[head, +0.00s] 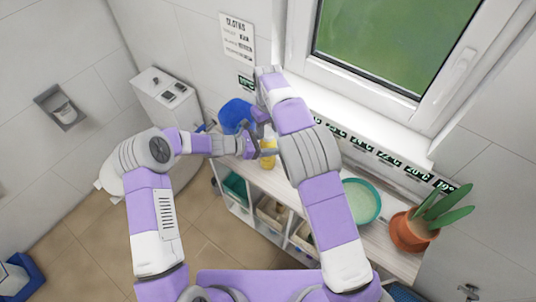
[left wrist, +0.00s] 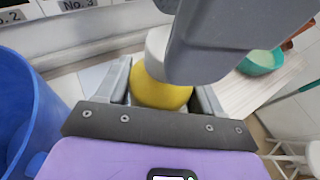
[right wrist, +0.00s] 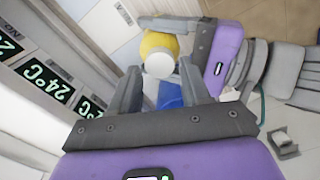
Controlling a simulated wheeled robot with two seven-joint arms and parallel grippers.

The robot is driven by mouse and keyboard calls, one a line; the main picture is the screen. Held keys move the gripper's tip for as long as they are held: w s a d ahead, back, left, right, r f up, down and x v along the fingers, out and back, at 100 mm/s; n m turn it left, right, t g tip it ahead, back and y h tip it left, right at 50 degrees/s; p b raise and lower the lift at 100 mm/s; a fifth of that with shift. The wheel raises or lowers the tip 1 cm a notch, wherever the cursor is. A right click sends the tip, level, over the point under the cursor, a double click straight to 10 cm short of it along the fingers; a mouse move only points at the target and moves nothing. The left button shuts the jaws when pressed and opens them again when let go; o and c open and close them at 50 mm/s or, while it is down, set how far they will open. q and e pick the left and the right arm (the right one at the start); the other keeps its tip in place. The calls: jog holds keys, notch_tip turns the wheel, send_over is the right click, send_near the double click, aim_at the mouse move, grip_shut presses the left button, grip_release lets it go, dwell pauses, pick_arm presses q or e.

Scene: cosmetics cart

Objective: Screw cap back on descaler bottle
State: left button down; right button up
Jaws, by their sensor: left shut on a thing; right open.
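The yellow bottle (head: 268,160) stands upright-looking on the shelf top in the head view. My left gripper (head: 257,151) is shut on its body. In the left wrist view the yellow body (left wrist: 160,93) is between the fingers, and a white top (left wrist: 157,45) is partly hidden by a grey part of my right gripper. In the right wrist view the bottle (right wrist: 158,43) shows its white round top (right wrist: 160,65), probably the cap. My right gripper (right wrist: 162,73) is open, its fingertips either side of that top. I cannot tell whether they touch it, nor how tightly the top sits.
A blue bucket (head: 236,115) stands close beyond my left gripper, also large in the left wrist view (left wrist: 30,110). A teal bowl (head: 362,201) and a potted plant (head: 413,229) stand right along the shelf (head: 385,235). The wall and window sill are close behind.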

jog(key=shift+f, duration=1.2)
grip_shut()
jog(key=shift+o, duration=1.7)
grip_release()
notch_tip(320, 180, up, 12)
jog(key=shift+d, duration=0.1)
pick_arm(q)
jog(key=shift+c, duration=0.3)
grip_release()
